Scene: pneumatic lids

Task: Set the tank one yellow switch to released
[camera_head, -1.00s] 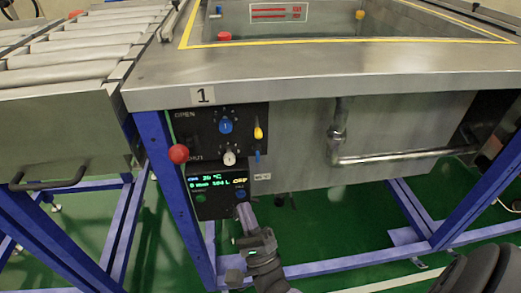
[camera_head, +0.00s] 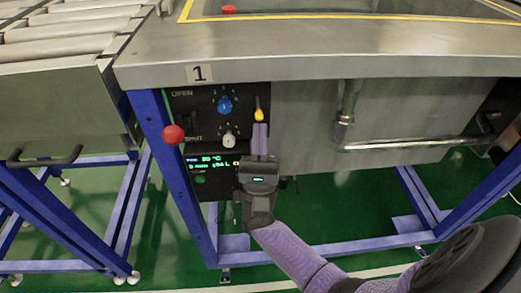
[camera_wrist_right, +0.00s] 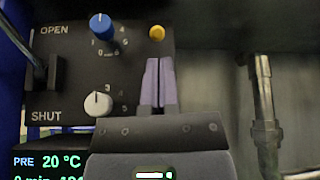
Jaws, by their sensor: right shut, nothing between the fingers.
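The yellow switch (camera_head: 259,115) is on the dark control panel (camera_head: 190,106) of the tank marked 1. It also shows as a round yellow tip (camera_wrist_right: 157,33) in the wrist view. My right gripper (camera_head: 260,130) is shut and empty, pointing up at the panel. Its fingertips (camera_wrist_right: 158,66) are just below the yellow tip; I cannot tell whether they touch it. The fingers hide whatever lies below the switch. I cannot tell from these views which position the switch is in. My left gripper is not in view.
A blue knob (camera_head: 224,105), a white knob (camera_head: 229,140) and a red-balled lever (camera_head: 173,134) are close left of the fingers. A lit display (camera_head: 209,163) is below. Pipes (camera_head: 345,120) run at right; the steel tank rim (camera_head: 330,52) overhangs above.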

